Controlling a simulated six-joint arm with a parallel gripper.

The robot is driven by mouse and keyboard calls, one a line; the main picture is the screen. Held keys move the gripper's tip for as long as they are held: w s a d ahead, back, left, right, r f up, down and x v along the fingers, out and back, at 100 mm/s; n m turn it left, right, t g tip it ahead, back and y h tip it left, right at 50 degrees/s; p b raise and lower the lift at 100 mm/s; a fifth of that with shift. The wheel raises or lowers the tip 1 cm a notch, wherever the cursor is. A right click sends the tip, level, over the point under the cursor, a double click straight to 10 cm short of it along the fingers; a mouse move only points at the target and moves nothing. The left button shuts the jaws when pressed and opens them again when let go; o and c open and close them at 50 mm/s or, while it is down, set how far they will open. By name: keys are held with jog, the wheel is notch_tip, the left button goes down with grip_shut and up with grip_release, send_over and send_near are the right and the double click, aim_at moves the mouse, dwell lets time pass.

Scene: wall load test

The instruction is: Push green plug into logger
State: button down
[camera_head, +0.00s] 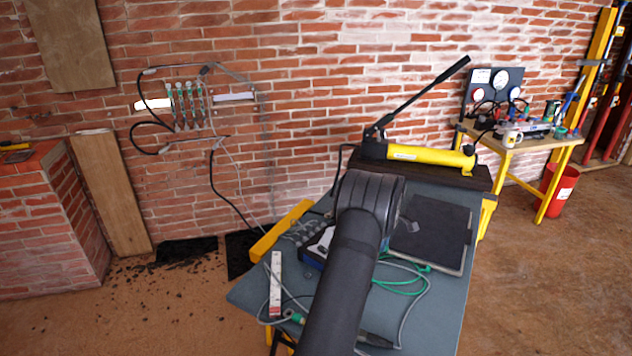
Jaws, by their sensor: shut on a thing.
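My arm (345,270) reaches up from the bottom over the table, and its dark rounded joint hides my gripper and whatever it holds. A blue and white box, possibly the logger (316,250), shows partly left of my arm; the rest is hidden behind it. A small green piece (384,244) shows at my arm's right edge; I cannot tell if it is the green plug. A green connector (294,316) on a grey cable lies near the table's front left. A green cable (405,287) loops on the table to the right of my arm.
The grey table (430,315) also bears a dark flat case (432,232), a white ruler-like strip (275,285) and a yellow bar (282,230). A yellow hand pump (425,155) with a raised black lever stands behind. Loose cables cross the table's front.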

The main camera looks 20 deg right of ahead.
jog(key=shift+w, duration=0.1)
jog(key=shift+w+a+r+m+t+h, duration=0.5)
jog(key=shift+w+a+r+t+h, duration=0.5)
jog(key=shift+w+a+h, duration=0.55)
jog(key=shift+w+d+f, duration=0.1)
jog(key=shift+w+f, duration=0.05)
jog(key=shift+f, duration=1.4)
jog(key=shift+w+f, duration=0.1)
jog(key=shift+f, duration=1.4)
jog(key=shift+w+a+f, duration=0.1)
jog(key=shift+w+a, duration=0.1)
jog(key=shift+w, duration=0.15)
jog(key=shift+w+a, duration=0.55)
jog(key=shift+w, duration=0.2)
jog(key=c, duration=1.3)
grip_release()
jog(key=c, duration=0.3)
